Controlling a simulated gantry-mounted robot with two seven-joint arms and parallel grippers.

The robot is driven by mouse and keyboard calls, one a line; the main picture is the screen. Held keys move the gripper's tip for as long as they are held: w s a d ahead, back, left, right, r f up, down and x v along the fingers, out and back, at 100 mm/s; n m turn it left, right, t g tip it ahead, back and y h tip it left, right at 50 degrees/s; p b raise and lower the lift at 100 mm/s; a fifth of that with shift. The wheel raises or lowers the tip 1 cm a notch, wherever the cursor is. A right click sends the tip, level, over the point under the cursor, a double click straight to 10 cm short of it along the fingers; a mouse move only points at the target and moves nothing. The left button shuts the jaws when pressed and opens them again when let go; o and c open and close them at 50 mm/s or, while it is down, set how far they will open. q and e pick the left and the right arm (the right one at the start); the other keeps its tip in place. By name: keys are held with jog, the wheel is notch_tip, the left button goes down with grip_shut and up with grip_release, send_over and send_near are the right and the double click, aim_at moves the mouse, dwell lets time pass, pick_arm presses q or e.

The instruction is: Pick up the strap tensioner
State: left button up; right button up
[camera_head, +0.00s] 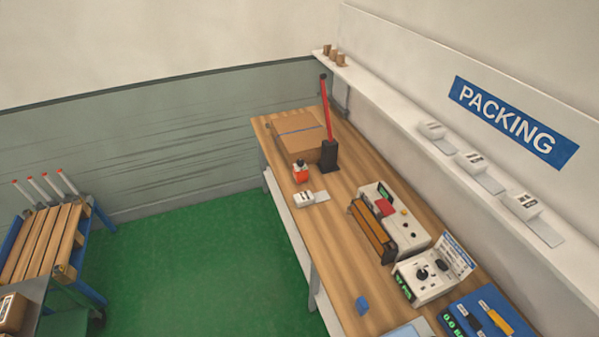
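A tool with a long red handle (326,108) stands upright in a black block-like base (329,155) on the far part of the wooden bench (348,205). It looks like the strap tensioner, though I cannot be sure. It stands at the right front corner of a cardboard box (298,135) with a blue band over its top. A small orange-red item with a dark top (300,172) sits in front of the box. Neither of my grippers is in view.
A white device (308,198) lies near the bench's left edge. Boxy machines (400,222), a control unit (425,275) and a blue case (485,318) crowd the near right. A shelf (400,115) runs along the wall.

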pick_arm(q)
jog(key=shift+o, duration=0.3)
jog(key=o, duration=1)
